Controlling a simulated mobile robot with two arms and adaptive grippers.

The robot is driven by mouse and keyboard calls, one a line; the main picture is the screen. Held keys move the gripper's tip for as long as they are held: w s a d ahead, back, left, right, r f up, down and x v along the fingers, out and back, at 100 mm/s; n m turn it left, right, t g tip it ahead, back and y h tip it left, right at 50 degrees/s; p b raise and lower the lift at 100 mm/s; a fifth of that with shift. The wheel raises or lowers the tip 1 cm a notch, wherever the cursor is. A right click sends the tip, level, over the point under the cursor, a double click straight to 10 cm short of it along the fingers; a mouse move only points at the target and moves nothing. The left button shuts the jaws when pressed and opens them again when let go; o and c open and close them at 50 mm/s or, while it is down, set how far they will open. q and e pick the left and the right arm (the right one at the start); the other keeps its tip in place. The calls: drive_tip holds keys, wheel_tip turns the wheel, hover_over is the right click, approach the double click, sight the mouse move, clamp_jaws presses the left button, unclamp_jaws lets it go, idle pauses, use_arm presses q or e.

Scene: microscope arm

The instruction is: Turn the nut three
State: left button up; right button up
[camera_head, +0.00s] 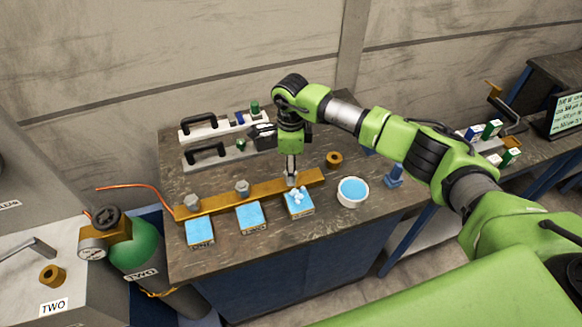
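A long brass bar (265,190) lies on the dark table and carries grey hex nuts. One nut (192,202) is at its left end and a second nut (242,188) is near its middle. My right gripper (291,177) points straight down at the third nut position, toward the bar's right end. Its fingers look close together, and they largely hide the nut there. Whether they grip it is too small to tell. A blue-topped block (299,209) with white pieces on top sits just in front of that spot. My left gripper is not in view.
Blue-topped blocks (200,233) (249,217) stand in front of the other nuts. A white bowl with blue contents (353,191) and a brass ring (334,159) are to the right. Black-handled racks (205,128) stand behind. A green gas cylinder (140,247) is at left.

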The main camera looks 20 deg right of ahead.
drive_tip(key=shift+f, duration=0.95)
drive_tip(key=shift+c, duration=0.4)
drive_tip(key=c, duration=1)
drive_tip(key=shift+c, duration=0.2)
